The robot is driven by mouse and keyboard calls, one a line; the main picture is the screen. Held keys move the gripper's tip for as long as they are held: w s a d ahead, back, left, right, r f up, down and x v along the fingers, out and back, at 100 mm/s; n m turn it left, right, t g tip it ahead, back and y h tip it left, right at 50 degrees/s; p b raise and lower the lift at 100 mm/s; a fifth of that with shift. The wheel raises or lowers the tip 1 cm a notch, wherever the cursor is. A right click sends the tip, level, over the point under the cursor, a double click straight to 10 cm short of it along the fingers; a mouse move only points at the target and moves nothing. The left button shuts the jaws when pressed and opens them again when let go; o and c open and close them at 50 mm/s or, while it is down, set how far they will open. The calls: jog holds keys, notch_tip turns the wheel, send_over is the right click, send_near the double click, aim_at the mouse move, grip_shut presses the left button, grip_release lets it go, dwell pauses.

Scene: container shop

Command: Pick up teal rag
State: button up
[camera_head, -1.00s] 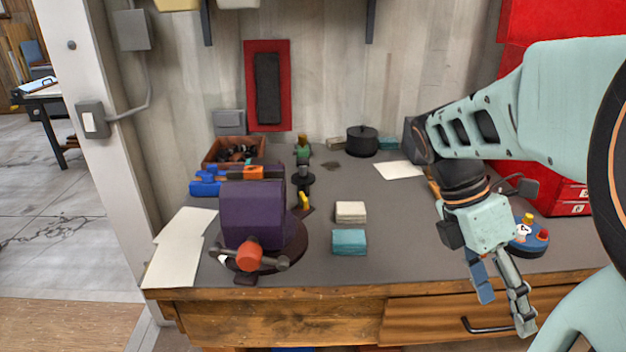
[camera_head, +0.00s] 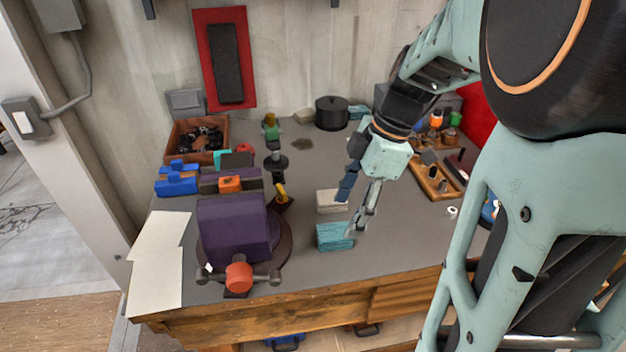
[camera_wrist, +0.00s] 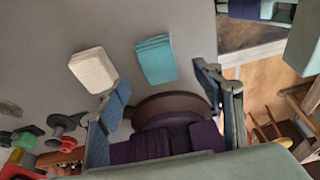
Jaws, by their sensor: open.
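The teal rag (camera_head: 334,237) is a folded block lying flat on the grey workbench, near its front edge. It also shows in the wrist view (camera_wrist: 156,60), above and between the fingers. My gripper (camera_head: 352,212) is open and empty, hanging over the bench close to the rag, on its right side in the head view. In the wrist view my gripper's fingers (camera_wrist: 165,95) are spread wide, with nothing between them in grasp. A folded cream rag (camera_head: 331,201) lies just behind the teal one and shows in the wrist view (camera_wrist: 93,70).
A purple vise (camera_head: 233,228) stands left of the rags. White papers (camera_head: 158,265) lie at the left edge. A wooden tray (camera_head: 436,180) with small parts is at the right. A black pot (camera_head: 331,113) and a brown bin (camera_head: 196,138) are at the back.

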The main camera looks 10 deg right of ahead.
aim_at(336, 231)
jog(key=shift+x, duration=3.05)
jog(key=shift+w, duration=0.2)
jog(key=c, duration=1.2)
